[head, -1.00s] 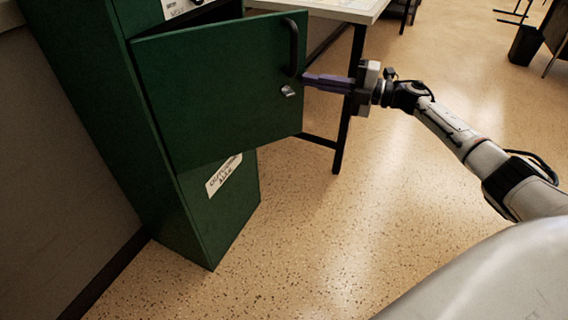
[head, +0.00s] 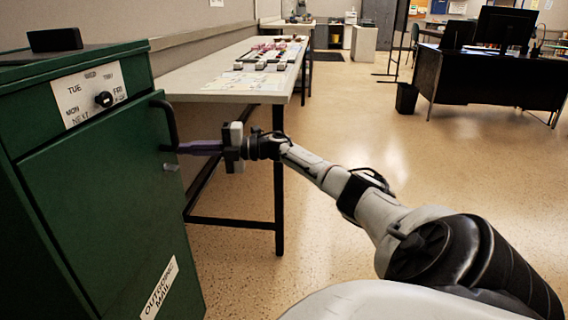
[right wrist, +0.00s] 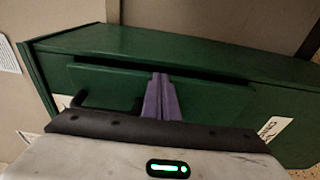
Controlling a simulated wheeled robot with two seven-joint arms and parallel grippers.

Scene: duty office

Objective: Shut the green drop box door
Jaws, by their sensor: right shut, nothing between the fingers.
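The green drop box (head: 22,130) stands at the left of the head view, with its door (head: 100,190) facing right. The door lies nearly flush with the front. In the right wrist view a dark gap shows along one edge of the door (right wrist: 110,86), so it looks slightly ajar. A dark bar handle (head: 170,120) and a small silver latch (head: 172,167) sit near the door's far edge. My right gripper (head: 184,148) is shut and empty, its purple fingertips at the door beside the handle; contact looks likely. They also show in the right wrist view (right wrist: 160,84). My left gripper is out of view.
A long table (head: 225,84) with papers and small items stands just behind the box, its dark legs near my right arm. A dark desk (head: 490,80) and a bin (head: 406,98) stand far right. The floor between is clear.

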